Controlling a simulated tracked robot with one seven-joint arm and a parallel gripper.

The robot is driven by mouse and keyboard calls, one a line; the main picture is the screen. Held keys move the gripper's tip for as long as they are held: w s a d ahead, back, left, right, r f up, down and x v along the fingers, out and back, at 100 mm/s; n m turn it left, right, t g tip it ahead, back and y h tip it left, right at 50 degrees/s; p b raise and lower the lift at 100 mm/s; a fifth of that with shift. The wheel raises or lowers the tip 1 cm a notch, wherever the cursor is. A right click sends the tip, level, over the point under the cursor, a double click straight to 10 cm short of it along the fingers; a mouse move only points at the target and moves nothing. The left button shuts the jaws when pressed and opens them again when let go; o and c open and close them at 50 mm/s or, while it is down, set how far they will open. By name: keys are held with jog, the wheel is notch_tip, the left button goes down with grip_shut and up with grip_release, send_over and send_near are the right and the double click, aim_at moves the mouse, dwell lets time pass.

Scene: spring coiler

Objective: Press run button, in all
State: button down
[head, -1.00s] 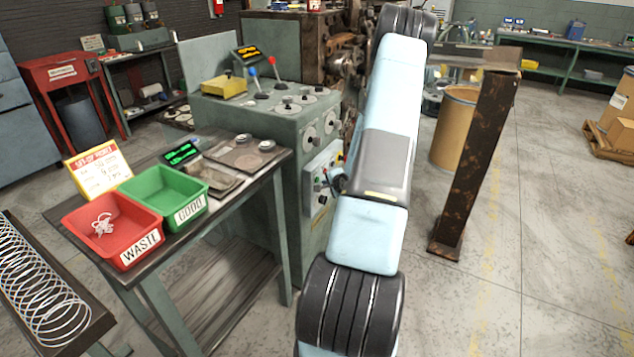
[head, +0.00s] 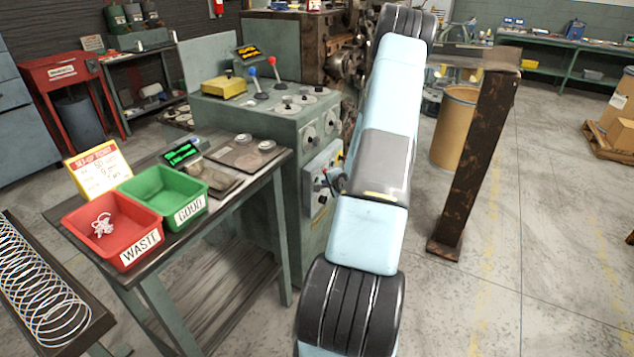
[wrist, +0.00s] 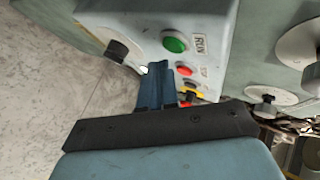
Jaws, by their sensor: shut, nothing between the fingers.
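In the wrist view, the green run button (wrist: 175,44) sits on a grey control box (wrist: 150,18) beside a label reading RUN. A red button (wrist: 184,71) is below it. My gripper (wrist: 160,68) is shut and empty. In the picture its tips lie just below the green button and left of the red one. I cannot tell whether the tips touch the box. In the head view the control box (head: 312,190) is on the coiler's side, and my arm hides part of it. The green button is too small to make out there.
The grey-green coiler (head: 235,115) has levers and dials on top. A bench (head: 75,240) with a red bin (head: 112,215) and a green bin (head: 150,185) stands left of it. A rusty post (head: 470,170) stands right of my arm. A black knob (wrist: 117,50) juts from the box.

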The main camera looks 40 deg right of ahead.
jog(key=shift+w, duration=0.15)
jog(key=shift+w+a, duration=0.15)
jog(key=shift+w, duration=0.1)
